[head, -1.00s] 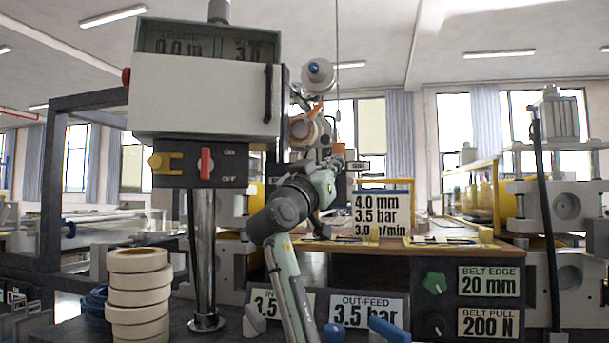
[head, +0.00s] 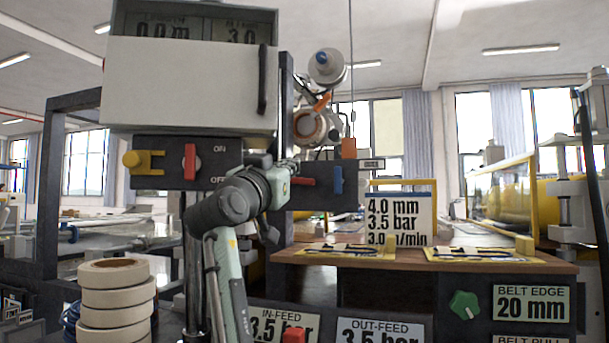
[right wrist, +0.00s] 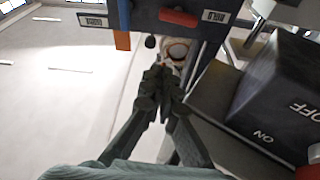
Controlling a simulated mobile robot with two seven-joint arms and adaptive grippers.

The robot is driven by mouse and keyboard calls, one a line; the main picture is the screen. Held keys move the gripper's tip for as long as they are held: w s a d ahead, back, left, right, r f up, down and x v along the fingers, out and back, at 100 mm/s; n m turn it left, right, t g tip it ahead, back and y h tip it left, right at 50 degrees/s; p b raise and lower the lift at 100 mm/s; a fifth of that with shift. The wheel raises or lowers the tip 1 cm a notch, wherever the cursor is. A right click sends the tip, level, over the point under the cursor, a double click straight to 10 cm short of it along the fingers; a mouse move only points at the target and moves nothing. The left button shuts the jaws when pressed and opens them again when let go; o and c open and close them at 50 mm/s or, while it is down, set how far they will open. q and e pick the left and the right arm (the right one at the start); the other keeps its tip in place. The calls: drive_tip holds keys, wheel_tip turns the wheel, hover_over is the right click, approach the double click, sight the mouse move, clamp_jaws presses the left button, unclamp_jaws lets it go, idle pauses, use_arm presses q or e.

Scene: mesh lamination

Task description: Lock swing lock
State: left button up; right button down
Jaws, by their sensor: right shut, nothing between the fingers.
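A yellow forked piece with a round knob (head: 143,160) is on the left of the dark switch box under the white cabinet. It may be the swing lock, but no label confirms it. My right gripper (right wrist: 157,88) is shut and empty in the right wrist view. In the head view it is largely hidden beyond my wrist, right of the switch box. It points towards a dark panel with a red lever (head: 302,181) and an upright blue lever (head: 338,180). The red lever also shows in the right wrist view (right wrist: 178,17), beyond the fingertips. My left gripper is out of view.
The red ON/OFF switch (head: 190,162) is beside the yellow piece. The white cabinet (head: 185,88) is above. A stack of tape rolls (head: 116,300) stands at lower left. An orange block (head: 348,148) hangs by the panel. A wooden shelf (head: 430,262) is at right.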

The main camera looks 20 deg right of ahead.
wheel_tip(320, 180, up, 3)
drive_tip(key=p, duration=0.2)
hover_over(302, 181)
drive_tip(key=s, duration=0.3)
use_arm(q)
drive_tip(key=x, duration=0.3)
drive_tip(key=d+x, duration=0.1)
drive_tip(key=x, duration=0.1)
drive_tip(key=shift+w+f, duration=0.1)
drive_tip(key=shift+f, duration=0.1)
use_arm(e)
drive_tip(key=f, duration=0.3)
drive_tip(key=shift+w+f, duration=0.35)
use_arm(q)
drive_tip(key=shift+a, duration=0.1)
use_arm(e)
drive_tip(key=shift+d, duration=0.1)
